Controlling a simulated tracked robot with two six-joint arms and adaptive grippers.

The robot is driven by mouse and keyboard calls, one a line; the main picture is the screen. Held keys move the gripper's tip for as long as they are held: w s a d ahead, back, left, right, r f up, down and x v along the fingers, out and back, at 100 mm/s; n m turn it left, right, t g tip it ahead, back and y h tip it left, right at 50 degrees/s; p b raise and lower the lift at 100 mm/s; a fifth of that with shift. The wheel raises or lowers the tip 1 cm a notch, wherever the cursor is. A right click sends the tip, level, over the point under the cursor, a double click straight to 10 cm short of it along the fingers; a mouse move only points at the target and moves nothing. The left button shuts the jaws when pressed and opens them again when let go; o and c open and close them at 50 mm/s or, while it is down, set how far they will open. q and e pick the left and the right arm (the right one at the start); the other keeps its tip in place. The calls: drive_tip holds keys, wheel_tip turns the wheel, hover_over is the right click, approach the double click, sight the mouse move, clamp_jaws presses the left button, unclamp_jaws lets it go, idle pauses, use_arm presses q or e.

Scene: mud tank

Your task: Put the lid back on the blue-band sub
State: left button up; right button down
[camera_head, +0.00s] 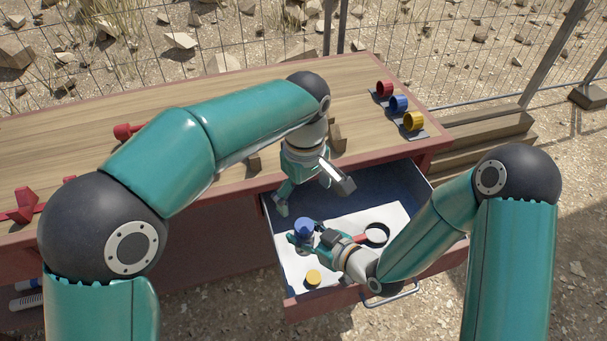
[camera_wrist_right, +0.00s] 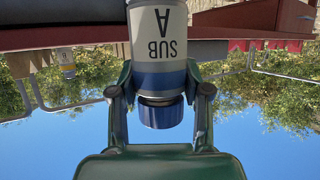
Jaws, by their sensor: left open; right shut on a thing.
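The blue-band sub (camera_wrist_right: 158,50) is a white cylinder marked "SUB A" with a blue band. My right gripper (camera_wrist_right: 160,88) is shut on it around the band. It is also seen in the head view (camera_head: 305,240), over the open drawer. The wrist picture is upside down, so the sub stands about upright. The blue lid (camera_wrist_right: 161,113) is at its top end, with a grey neck showing between lid and band. The lid shows from above in the head view (camera_head: 303,227). My left gripper (camera_head: 281,207) is open and empty, just above and left of the lid.
The open drawer (camera_head: 400,178) holds a white sheet (camera_head: 345,222), a magnifier (camera_head: 376,234) and a yellow round piece (camera_head: 313,277).

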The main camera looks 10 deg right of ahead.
use_arm(q)
wheel_tip(320, 180, up, 6)
idle(0.7)
drive_tip(key=s+a+f+g+h, duration=0.15)
drive_tip(key=a+f, duration=0.25)
drive_tip(key=f, duration=0.4)
drive_tip(key=s+a+f+h, duration=0.2)
drive_tip(key=a+f, duration=0.1)
drive_tip(key=f, duration=0.5)
drive_tip(key=s+a+f+h, duration=0.2)
drive_tip(key=a+f, duration=0.2)
drive_tip(key=f, duration=0.5)
use_arm(e)
drive_tip(key=shift+r, duration=0.1)
use_arm(q)
drive_tip(key=s+a+f+m+t+y, duration=0.1)
drive_tip(key=s+a+f+m, duration=0.3)
drive_tip(key=s+f, duration=0.8)
drive_tip(key=shift+s+a+f+m+t, duration=0.15)
drive_tip(key=shift+a+f+m+t, duration=0.25)
drive_tip(key=shift+a+f+t, duration=0.4)
